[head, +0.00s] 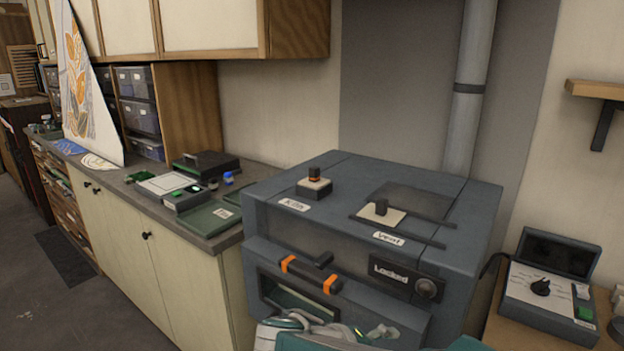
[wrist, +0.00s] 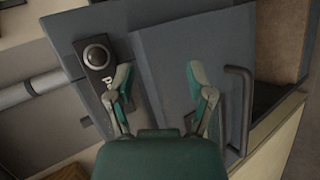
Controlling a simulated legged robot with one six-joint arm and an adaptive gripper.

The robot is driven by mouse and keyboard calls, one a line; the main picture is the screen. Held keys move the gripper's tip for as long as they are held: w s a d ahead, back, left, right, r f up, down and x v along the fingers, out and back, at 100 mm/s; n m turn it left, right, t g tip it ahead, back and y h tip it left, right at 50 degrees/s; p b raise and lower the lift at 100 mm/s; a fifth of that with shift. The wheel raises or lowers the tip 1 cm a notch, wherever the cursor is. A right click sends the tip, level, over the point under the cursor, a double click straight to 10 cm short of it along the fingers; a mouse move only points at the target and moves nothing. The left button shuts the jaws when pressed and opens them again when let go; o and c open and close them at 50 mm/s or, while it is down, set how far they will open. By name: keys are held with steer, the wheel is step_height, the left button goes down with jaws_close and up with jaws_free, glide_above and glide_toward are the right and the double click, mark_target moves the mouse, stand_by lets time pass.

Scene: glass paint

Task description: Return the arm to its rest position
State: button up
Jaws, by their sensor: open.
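My gripper shows in the wrist view (wrist: 160,82) with its two teal-and-grey fingers spread apart and nothing between them. In the head view, teal and pale parts of my arm and gripper show at the bottom centre, in front of the lower part of the grey kiln (head: 350,262). The kiln's dark front panel (head: 392,277) reads "Locked" and has a round knob. In the wrist view, a similar panel with a knob (wrist: 97,58) lies left of the fingers, and a bar handle (wrist: 238,105) lies to their right.
The kiln has a front handle with orange bands (head: 310,275) and a vent slider (head: 381,212) on top. A counter (head: 205,243) with trays and small jars runs left. A control box (head: 550,290) stands on a side table at right. Floor shows at lower left.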

steer(key=s+d+m+y, duration=0.2)
steer(key=s+m+y, duration=0.1)
steer(key=s+y, duration=0.2)
steer(key=s+d+r+m+y, duration=0.1)
steer(key=s+d+m+y, duration=0.1)
steer(key=s+y, duration=0.3)
steer(key=shift+s+d+r+m, duration=0.3)
steer(key=shift+s+m, duration=0.2)
steer(key=shift+s, duration=0.2)
